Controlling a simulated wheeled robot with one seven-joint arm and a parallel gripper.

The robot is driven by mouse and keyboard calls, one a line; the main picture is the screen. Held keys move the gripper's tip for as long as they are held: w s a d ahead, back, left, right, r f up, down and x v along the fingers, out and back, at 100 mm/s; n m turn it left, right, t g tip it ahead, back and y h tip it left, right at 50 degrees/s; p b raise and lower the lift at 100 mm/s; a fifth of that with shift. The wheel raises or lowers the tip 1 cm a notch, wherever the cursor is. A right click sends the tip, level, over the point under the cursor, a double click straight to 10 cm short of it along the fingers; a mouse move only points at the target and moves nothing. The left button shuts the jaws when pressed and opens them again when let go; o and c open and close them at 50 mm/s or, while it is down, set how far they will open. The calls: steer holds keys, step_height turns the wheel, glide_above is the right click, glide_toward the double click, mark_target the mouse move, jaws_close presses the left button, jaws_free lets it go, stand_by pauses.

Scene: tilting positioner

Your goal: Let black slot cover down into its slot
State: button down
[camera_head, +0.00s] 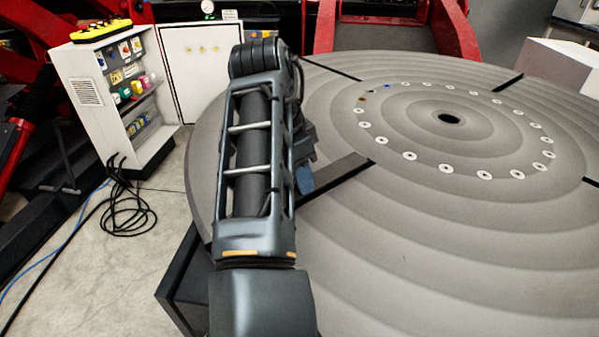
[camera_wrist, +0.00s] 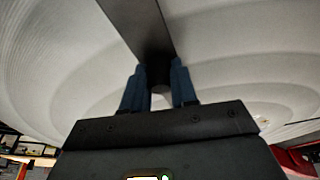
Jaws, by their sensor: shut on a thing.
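The black slot cover (camera_head: 338,173) is a long flat dark bar on the near left of the round grey table (camera_head: 420,240), pointing toward its centre. In the wrist view the cover (camera_wrist: 138,22) runs from the top edge down to between my fingers. My gripper (camera_wrist: 159,68) is shut on its end with two blue fingers; in the head view a blue part of my gripper (camera_head: 304,180) shows beside my arm. My arm hides the cover's outer end and any slot beneath it. I cannot tell how far the cover stands above the table top.
Other dark radial slots (camera_head: 508,83) cut the table top. A ring of pale round discs (camera_head: 410,156) surrounds its centre hole (camera_head: 449,118). A white control cabinet (camera_head: 112,92) stands at the left, with cables (camera_head: 128,210) on the floor. Red machine arms rise behind.

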steer(key=shift+f+b, duration=0.3)
steer(key=shift+f, duration=0.9)
steer(key=c, duration=0.8)
jaws_free()
steer(key=shift+f, duration=0.1)
steer(key=shift+o, duration=0.2)
steer(key=o, duration=0.4)
steer(key=shift+o, duration=0.2)
steer(key=p+v, duration=0.4)
steer(key=d+p+v, duration=0.1)
steer(key=p+v, duration=0.1)
steer(key=v, duration=0.1)
steer(key=shift+w, duration=0.3)
